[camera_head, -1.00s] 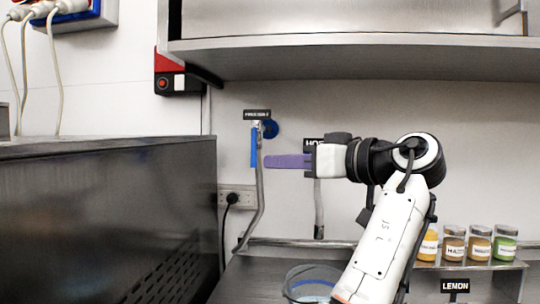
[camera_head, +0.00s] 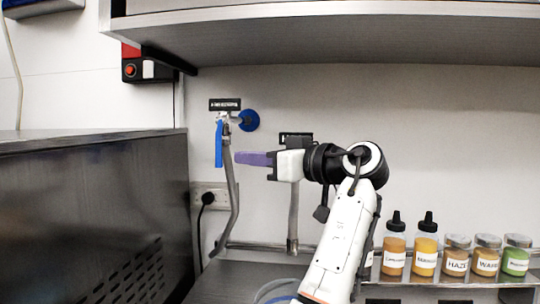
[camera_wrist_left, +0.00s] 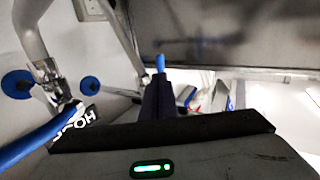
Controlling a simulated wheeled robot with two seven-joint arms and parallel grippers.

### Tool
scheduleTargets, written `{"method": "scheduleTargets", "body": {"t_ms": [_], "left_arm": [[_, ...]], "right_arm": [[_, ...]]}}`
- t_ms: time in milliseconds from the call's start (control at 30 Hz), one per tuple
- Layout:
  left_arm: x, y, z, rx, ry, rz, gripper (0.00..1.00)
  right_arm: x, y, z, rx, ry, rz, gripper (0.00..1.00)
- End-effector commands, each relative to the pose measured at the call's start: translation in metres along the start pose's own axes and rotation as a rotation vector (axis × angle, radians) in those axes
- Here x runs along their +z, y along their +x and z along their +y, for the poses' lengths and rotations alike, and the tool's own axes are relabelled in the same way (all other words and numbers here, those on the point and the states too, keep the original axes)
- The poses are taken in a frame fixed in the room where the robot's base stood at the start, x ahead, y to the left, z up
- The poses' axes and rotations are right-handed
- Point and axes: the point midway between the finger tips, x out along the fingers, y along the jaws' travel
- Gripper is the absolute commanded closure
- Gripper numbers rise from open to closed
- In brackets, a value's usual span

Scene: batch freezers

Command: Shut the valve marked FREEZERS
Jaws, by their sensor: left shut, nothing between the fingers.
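The valve under a small black label plate (camera_head: 225,104) is on the back wall in the head view; its lettering is too blurred to read surely. Its blue lever (camera_head: 219,143) hangs down along a grey pipe (camera_head: 232,195). My left gripper (camera_head: 240,158) has its purple fingers shut and empty, pointing left, tips just right of the pipe and lever. Contact cannot be told. In the left wrist view, a blue tip (camera_wrist_left: 160,63) shows just beyond the dark fingers (camera_wrist_left: 157,92). My right gripper is not in view.
A second valve's plate (camera_head: 296,138) is partly behind my left gripper; it reads HOT (camera_wrist_left: 75,125) in the wrist view, beside a blue lever (camera_wrist_left: 38,138). A dark metal cabinet (camera_head: 95,215) stands left, a shelf (camera_head: 340,38) above. Bottles and jars (camera_head: 457,256) stand right.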

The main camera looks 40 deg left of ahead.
Motion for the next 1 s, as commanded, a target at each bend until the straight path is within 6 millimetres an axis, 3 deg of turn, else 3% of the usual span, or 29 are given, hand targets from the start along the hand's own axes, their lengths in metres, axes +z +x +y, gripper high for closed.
{"method": "scheduleTargets", "body": {"t_ms": [100, 300, 1000], "left_arm": [[-0.002, 0.023, -0.001, -0.003, 0.001, 0.0, 1.0], [-0.001, 0.044, 0.0, -0.001, 0.002, 0.0, 1.0], [0.004, 0.056, -0.002, -0.01, 0.023, 0.037, 1.0]], "right_arm": [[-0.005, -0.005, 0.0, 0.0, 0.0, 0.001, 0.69], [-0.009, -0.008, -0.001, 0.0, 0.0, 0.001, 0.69], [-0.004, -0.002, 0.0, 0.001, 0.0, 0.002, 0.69]]}}
